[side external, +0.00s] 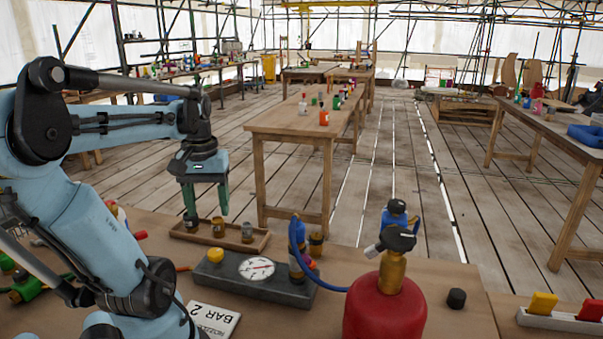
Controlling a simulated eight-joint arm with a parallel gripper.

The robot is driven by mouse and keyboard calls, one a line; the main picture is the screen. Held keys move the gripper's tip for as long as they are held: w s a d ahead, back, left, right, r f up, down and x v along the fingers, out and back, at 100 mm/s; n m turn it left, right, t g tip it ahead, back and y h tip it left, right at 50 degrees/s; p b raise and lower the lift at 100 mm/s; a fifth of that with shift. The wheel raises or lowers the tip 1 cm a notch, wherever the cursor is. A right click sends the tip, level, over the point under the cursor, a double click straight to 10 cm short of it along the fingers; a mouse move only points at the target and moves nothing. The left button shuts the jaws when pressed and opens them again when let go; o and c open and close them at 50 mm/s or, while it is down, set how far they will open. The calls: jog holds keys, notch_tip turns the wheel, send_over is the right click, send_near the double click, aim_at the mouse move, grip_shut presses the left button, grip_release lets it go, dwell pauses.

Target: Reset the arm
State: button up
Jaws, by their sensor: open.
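My gripper (206,213) points down over the shallow wooden tray (262,241) on the near bench, left of centre. Its two green fingers are spread apart, with nothing seen between them. Small jars stand in the tray: a brown one (218,228) below the gripper and a grey-green one (247,232) to its right. A dark piece at the left fingertip may be another jar or the tip itself; I cannot tell, nor whether they touch. My blue arm reaches in from the left and hides part of the bench.
Right of the tray are a grey gauge box (257,270) with a yellow knob, a blue hose (330,287) and a red gas cylinder (385,307). A black cap (456,298) and a white block holder (560,321) lie further right. A card (214,318) lies in front.

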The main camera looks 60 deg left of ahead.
aim_at(215, 252)
notch_tip(215, 252, down, 11)
jog(key=shift+r, duration=0.1)
jog(key=m, duration=0.5)
jog(key=shift+m, duration=0.3)
jog(key=m, duration=0.6)
dwell(0.3)
dwell(1.5)
